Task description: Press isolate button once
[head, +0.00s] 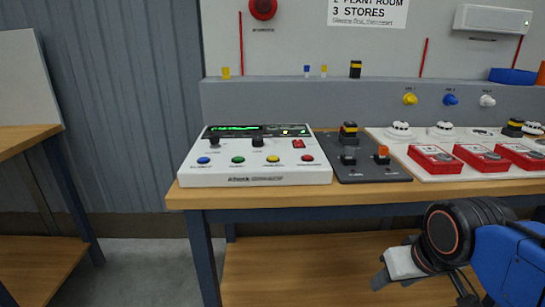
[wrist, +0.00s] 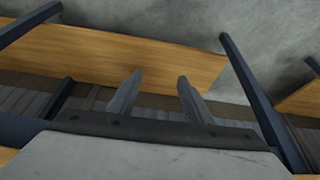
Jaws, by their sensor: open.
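A white control panel (head: 255,178) with a green-lit display stands on the wooden bench in the head view. Its front row has a blue button (head: 203,160), a green button (head: 238,160), a yellow button (head: 273,158) and a red button (head: 307,158). The labels are too small to read, so I cannot tell which is isolate. My gripper (head: 382,279) is low at the right, in front of the bench and below its top, apart from the panel. In the wrist view its two fingers (wrist: 160,80) are apart with nothing between them.
A dark plate (head: 375,174) with black and orange controls sits right of the panel. Further right are several red boxes (head: 435,158) on a white board. The bench front edge (head: 300,195) lies between my gripper and the controls. Another wooden bench (head: 25,140) stands left.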

